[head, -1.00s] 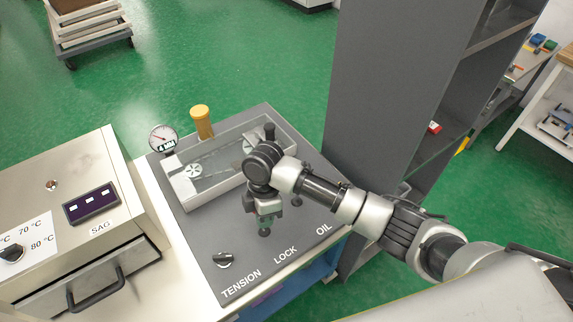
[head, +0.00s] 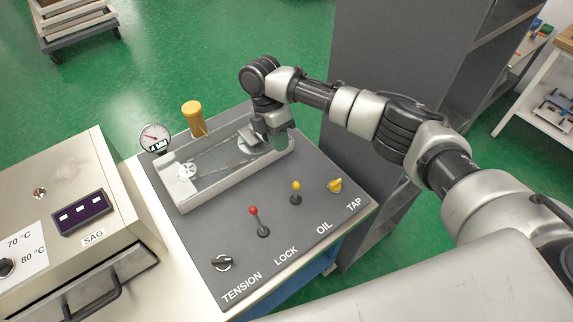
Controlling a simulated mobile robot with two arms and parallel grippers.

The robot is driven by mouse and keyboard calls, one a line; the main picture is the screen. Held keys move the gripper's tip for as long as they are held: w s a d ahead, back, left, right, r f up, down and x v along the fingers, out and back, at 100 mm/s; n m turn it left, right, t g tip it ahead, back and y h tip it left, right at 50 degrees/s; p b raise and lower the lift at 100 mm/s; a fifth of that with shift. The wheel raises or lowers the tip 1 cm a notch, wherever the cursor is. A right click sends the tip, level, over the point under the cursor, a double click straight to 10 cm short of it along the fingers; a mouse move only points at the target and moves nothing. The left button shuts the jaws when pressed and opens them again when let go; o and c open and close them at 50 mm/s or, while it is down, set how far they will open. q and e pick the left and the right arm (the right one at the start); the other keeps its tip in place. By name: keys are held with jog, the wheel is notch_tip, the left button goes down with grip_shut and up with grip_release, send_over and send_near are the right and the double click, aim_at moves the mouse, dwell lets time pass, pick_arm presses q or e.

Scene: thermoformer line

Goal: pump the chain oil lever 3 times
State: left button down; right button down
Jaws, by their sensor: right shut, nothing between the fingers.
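The oil lever (head: 296,192) is a short dark stick with a yellow tip on the grey panel, in line with the OIL label (head: 324,228). It stands about upright, and nothing touches it. My right gripper (head: 277,143) is shut and empty, pointing down at the right end of the clear-covered chain box (head: 195,192), behind the oil lever and apart from it. I cannot tell whether its fingertips touch the box. My left gripper is out of view.
The red-tipped lock lever (head: 254,212), black tension knob (head: 222,263) and yellow tap (head: 335,185) flank the oil lever. A round gauge (head: 154,138) and a yellow bottle (head: 194,118) stand behind the box. A tall grey cabinet (head: 375,55) rises at the right.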

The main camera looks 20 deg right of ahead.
aim_at(296, 192)
jog(key=p+x, duration=0.2)
jog(key=x, duration=0.8)
jog(key=shift+w+a+p, duration=0.1)
jog(key=shift+p, duration=0.25)
